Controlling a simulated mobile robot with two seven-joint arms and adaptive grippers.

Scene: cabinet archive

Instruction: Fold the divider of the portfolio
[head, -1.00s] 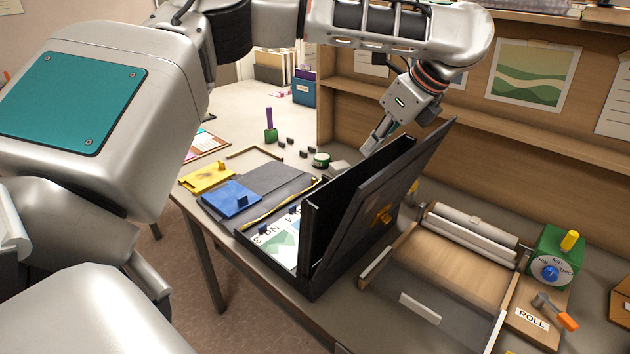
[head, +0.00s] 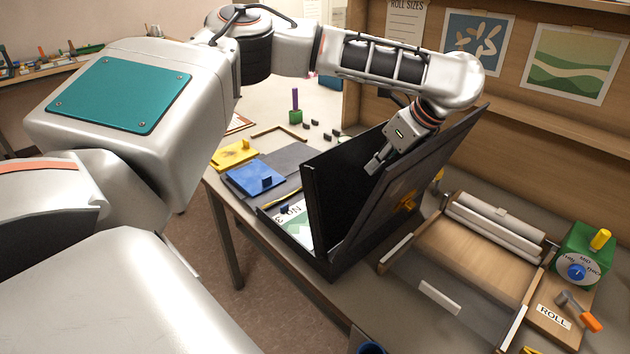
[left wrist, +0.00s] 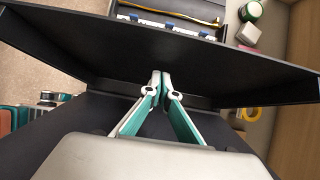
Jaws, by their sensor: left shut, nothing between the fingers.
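The black portfolio (head: 330,262) stands open on the desk. Its dark divider (head: 335,190) is raised and leans left over the base. Its cover (head: 425,180) stands tilted up to the right, with a yellow-orange clasp (head: 405,203) on its outside. A print (head: 298,232) marked "No." shows in the base, partly hidden by the divider. My left gripper (head: 374,167) is shut and empty, between divider and cover near their upper part. In the left wrist view, its closed fingertips (left wrist: 161,76) point at the dark divider panel (left wrist: 170,60); contact is unclear. My right gripper is not in view.
A blue plate (head: 250,178) and a yellow plate (head: 233,154) lie left of the portfolio. A wooden roller press (head: 470,245) with a green dial box (head: 585,250) stands to the right. A shelf wall rises behind.

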